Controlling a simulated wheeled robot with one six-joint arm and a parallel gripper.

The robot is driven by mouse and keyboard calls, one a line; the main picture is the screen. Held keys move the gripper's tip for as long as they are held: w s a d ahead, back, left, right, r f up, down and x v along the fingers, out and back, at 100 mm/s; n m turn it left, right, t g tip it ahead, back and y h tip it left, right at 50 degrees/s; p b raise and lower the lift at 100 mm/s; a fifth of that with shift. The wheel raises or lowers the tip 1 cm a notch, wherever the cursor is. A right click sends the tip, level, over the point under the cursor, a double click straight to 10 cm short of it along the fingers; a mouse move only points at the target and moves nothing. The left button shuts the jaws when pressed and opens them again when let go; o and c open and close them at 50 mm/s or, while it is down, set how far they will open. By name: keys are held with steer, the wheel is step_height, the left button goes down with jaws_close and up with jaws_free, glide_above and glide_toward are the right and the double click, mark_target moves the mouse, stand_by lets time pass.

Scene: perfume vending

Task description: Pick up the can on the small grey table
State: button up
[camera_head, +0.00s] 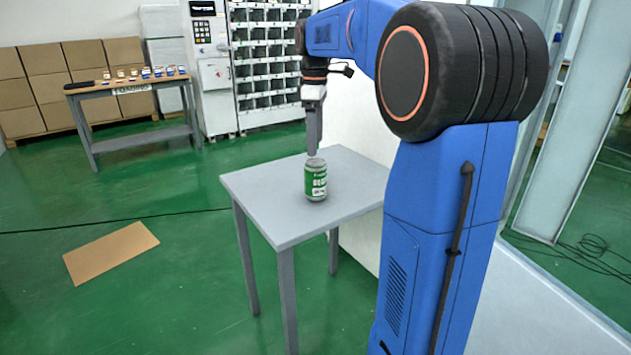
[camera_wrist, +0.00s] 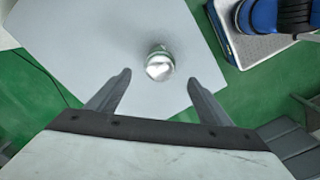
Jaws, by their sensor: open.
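A green can (camera_head: 316,180) with white lettering stands upright on the small grey table (camera_head: 262,194). My gripper (camera_head: 313,150) points down just above the can's top in the head view. In the wrist view my gripper (camera_wrist: 159,80) has its two fingers spread apart with nothing between them. The can (camera_wrist: 160,63) shows there from above, its shiny lid a little beyond the fingertips, on the grey tabletop (camera_wrist: 95,45). I cannot tell from the head view whether a fingertip touches the can.
The tabletop around the can is bare. My blue arm column stands close to the table's right side. A loading table (camera_head: 133,91) with small boxes, cardboard boxes (camera_head: 50,75) and a vending machine (camera_head: 265,60) stand at the back. A flat cardboard sheet (camera_head: 111,252) lies on the green floor.

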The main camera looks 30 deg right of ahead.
mark_target(315, 182)
step_height(315, 182, down, 14)
steer(key=shift+f, duration=0.15)
stand_by(0.6)
steer(key=shift+c, duration=0.6)
